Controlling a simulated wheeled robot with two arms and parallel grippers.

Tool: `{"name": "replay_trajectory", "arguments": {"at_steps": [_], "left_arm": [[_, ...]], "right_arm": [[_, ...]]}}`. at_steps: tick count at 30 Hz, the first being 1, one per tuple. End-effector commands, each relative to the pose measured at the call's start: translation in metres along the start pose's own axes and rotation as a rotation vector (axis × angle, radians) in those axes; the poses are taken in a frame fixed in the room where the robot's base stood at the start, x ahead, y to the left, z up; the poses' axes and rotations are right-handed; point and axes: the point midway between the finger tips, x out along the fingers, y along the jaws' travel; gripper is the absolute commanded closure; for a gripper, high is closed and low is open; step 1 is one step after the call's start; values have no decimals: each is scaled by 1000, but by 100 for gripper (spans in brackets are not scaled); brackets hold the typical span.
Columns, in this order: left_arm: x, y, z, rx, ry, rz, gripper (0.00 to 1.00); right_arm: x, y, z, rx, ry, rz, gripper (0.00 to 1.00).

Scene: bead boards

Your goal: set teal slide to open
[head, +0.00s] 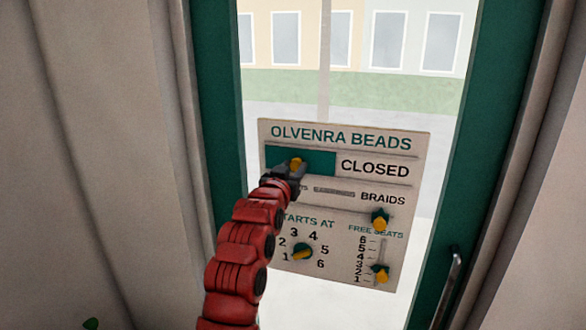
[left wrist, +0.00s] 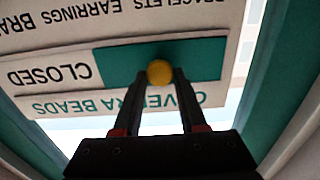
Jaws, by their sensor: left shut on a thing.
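The sign board (head: 348,150), headed OLVENRA BEADS, is on the glass of the door. Its teal slide (head: 318,161) covers the left part of the top row, and CLOSED shows to its right. The slide has a yellow knob (head: 296,163). My left gripper (head: 292,168) is shut on this knob. In the left wrist view the board is upside down, the two fingers are on either side of the round yellow knob (left wrist: 160,72), and the teal slide (left wrist: 205,59) lies behind it. My right gripper is not in view.
The green door frame (head: 510,70) and a metal handle (head: 447,290) stand at the right.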

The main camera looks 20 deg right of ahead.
Motion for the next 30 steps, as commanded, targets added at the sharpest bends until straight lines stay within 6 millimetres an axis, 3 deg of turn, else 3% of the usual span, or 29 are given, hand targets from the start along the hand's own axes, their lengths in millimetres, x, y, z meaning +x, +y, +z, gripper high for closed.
{"name": "replay_trajectory", "arguments": {"at_steps": [5, 8, 21, 24, 30], "left_arm": [[0, 19, 2, 0, 2, 4, 100], [0, 40, 3, 1, 1, 6, 100], [-1, 152, 4, 2, 3, 3, 100], [-1, 170, 3, 2, 3, 4, 100], [0, 189, 2, 0, 0, 0, 100]], "right_arm": [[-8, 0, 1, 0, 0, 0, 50], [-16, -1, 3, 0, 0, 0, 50], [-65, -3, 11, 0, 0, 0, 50], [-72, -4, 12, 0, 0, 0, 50], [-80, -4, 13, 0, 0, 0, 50]]}}
